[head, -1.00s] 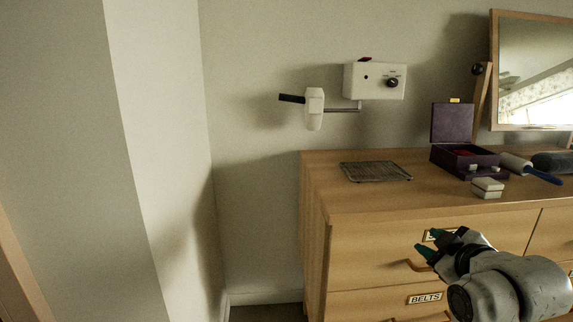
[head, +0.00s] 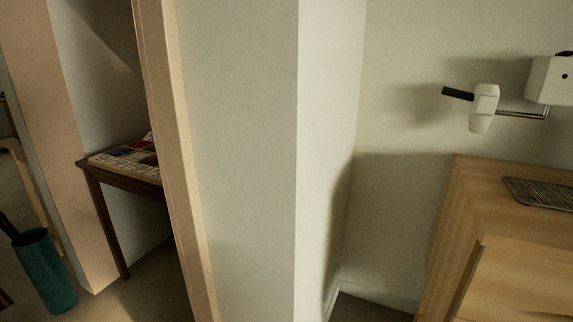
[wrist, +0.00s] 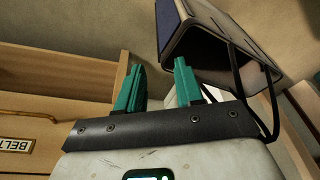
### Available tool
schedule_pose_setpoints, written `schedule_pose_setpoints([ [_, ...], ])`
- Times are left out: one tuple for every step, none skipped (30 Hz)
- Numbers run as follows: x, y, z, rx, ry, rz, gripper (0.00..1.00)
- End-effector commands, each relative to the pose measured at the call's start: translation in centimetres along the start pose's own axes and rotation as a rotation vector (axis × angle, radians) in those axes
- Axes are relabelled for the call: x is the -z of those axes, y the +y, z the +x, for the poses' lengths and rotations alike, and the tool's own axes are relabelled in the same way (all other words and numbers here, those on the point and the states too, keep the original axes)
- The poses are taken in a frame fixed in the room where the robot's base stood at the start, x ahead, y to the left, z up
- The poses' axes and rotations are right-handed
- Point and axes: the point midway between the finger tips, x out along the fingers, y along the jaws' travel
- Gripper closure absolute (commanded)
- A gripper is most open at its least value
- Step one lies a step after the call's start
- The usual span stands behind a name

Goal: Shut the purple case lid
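The purple case is in neither current view. My gripper (wrist: 160,66) shows in the wrist view only, its two teal fingers apart with nothing between them. In the head view only the left end of the dresser (head: 470,200) shows, at the right edge.
In the head view a wire rack (head: 540,193) lies on the dresser and a hair dryer (head: 484,105) hangs on the wall. Left are a doorway, dark table (head: 105,178) and teal bin (head: 45,268). A dark, pale-edged object with straps (wrist: 205,45) is close beyond my fingers.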

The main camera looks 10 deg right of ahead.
Motion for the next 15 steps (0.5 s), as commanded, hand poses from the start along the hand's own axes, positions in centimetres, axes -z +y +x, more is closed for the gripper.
schedule_pose_setpoints([
  [-1.2, -0.2, 0.3, -0.004, -0.034, -0.008, 0.64],
  [-1.8, -0.2, 0.5, -0.007, -0.051, -0.008, 0.64],
  [-2.5, -0.2, 0.7, -0.012, -0.073, -0.008, 0.64],
  [-3.1, -0.1, 0.8, -0.016, -0.089, -0.010, 0.64],
  [-3.6, -0.1, 0.9, -0.021, -0.105, -0.011, 0.64],
  [-4.3, 0.0, 1.0, -0.027, -0.125, -0.011, 0.64],
  [-4.8, 0.1, 1.1, -0.032, -0.140, -0.014, 0.64],
  [-5.3, 0.2, 1.1, -0.038, -0.155, -0.015, 0.64],
  [-5.1, 0.2, 0.2, -0.041, -0.156, -0.011, 0.64],
  [-4.9, 0.2, -0.5, -0.040, -0.153, -0.009, 0.64],
  [-4.8, 0.2, -0.9, -0.039, -0.153, -0.009, 0.64],
  [-4.6, 0.2, -1.4, -0.039, -0.152, -0.009, 0.64],
  [-4.5, 0.2, -1.9, -0.039, -0.152, -0.010, 0.64],
  [-4.4, 0.1, -2.3, -0.039, -0.152, -0.010, 0.64],
  [-4.3, 0.1, -2.8, -0.038, -0.152, -0.010, 0.64],
])
